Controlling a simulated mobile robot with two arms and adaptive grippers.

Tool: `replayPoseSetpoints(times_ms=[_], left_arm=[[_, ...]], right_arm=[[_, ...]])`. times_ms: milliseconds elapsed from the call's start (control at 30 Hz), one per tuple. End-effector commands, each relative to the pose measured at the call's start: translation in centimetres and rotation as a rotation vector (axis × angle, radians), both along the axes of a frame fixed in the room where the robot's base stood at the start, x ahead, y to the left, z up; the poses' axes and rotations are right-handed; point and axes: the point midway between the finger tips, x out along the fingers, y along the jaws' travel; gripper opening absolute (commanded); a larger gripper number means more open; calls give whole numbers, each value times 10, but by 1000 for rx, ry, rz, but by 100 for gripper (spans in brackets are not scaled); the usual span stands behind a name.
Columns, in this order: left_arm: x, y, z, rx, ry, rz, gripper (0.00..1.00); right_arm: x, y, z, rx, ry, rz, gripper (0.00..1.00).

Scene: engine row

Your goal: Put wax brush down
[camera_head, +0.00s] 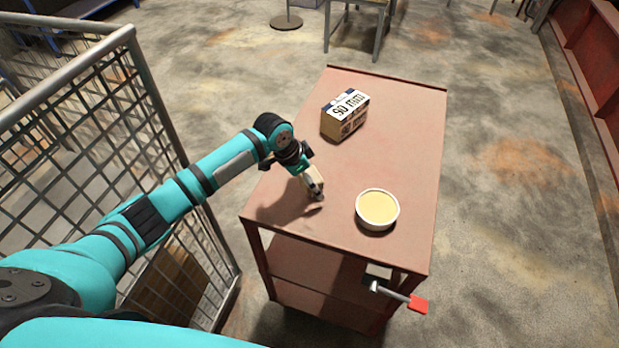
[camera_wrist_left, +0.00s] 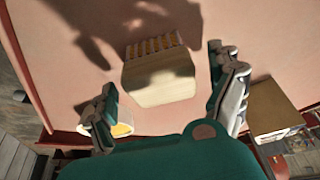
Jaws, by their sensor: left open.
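The wax brush (camera_wrist_left: 160,80) is a pale cream block with a row of orange-and-white bristles at its far end. In the left wrist view it lies between the spread fingers of my left gripper (camera_wrist_left: 166,92), with gaps on both sides. In the head view my left gripper (camera_head: 313,186) points down low over the near left part of the red cart top (camera_head: 400,120), with the cream brush (camera_head: 312,177) at its fingertips. Whether the brush rests fully on the top is hard to tell. My right gripper is not in view.
A white bowl of yellow wax (camera_head: 377,209) stands right of the gripper. A cardboard box with a printed label (camera_head: 345,114) sits farther back. A metal mesh cage (camera_head: 70,130) is at the left. A red-tipped handle (camera_head: 400,294) sticks out at the cart's front. The cart's right side is clear.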

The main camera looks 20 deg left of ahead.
Motion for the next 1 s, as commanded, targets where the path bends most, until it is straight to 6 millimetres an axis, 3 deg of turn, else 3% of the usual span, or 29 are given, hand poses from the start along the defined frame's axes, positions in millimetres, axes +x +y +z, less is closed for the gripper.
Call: replayPoseSetpoints(times_ms=[533,700,1000], left_arm=[[-25,30,94,0,-4,0,92],[-29,33,106,1,-2,1,92],[-29,33,108,0,-1,1,92]], right_arm=[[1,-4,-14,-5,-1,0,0],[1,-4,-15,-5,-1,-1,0],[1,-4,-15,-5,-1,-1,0]])
